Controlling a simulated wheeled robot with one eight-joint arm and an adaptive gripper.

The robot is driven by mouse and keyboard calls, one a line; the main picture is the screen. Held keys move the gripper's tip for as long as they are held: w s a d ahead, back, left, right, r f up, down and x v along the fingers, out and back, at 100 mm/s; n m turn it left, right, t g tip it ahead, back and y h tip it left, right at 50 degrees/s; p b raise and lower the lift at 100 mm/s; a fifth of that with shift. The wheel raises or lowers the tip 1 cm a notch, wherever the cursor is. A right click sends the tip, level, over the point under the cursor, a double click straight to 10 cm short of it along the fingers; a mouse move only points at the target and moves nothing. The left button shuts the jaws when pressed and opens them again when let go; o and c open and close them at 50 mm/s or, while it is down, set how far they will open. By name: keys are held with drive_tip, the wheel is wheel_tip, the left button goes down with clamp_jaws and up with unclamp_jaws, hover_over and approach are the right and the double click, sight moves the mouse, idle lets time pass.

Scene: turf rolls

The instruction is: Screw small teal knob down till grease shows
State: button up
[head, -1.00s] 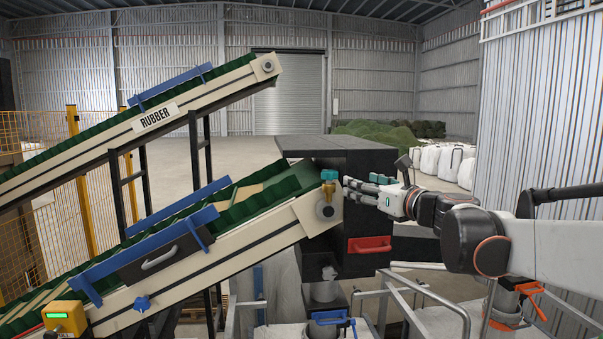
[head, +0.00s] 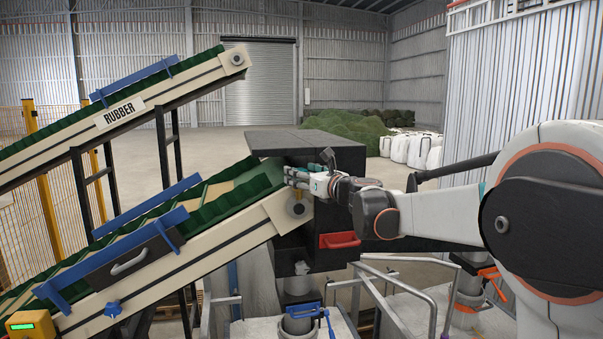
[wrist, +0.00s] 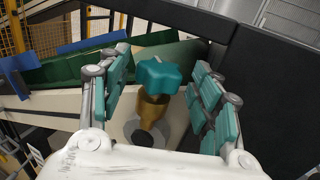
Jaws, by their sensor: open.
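The small teal knob (wrist: 160,73) shows in the wrist view as a lobed cap on top of a brass-coloured cup (wrist: 151,108). The cup sits at the upper end of the lower conveyor, in front of a round grey bearing (wrist: 136,133). My gripper (wrist: 160,85) is open, with one teal-padded finger on each side of the knob and a visible gap to both. In the head view my gripper (head: 297,176) is at the conveyor's upper end and hides the knob. I see no grease.
A black box-like housing (head: 318,143) with a red handle (head: 340,240) stands right beside the conveyor end. A higher conveyor marked RUBBER (head: 121,114) runs at the left. Metal rails (head: 405,290) stand below my arm.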

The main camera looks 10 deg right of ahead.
drive_tip(key=shift+w, duration=0.1)
drive_tip(key=c, duration=1.1)
drive_tip(key=shift+o, duration=0.2)
drive_tip(key=shift+a+h, duration=0.15)
drive_tip(key=shift+h, duration=0.15)
drive_tip(key=m+h, duration=0.1)
drive_tip(key=m+h+b, duration=0.1)
drive_tip(key=shift+a+f+t+h, duration=0.1)
drive_tip(key=shift+a+t+h, duration=0.15)
drive_tip(key=shift+t+h, duration=0.15)
drive_tip(key=m+h, duration=0.1)
drive_tip(key=h, duration=0.1)
drive_tip(key=m+h+b, duration=0.1)
drive_tip(key=h, duration=0.1)
drive_tip(key=shift+a+m, duration=0.2)
drive_tip(key=shift+m, duration=0.2)
drive_tip(key=shift+a+m+g+h+b, duration=0.1)
drive_tip(key=shift+m+g+h+b, duration=0.35)
drive_tip(key=shift+m+h, duration=0.95)
drive_tip(key=shift+a+m+g+h+b, duration=0.1)
drive_tip(key=shift+m+g+h+b, duration=0.55)
drive_tip(key=shift+h, duration=1.25)
drive_tip(key=shift+m, duration=0.25)
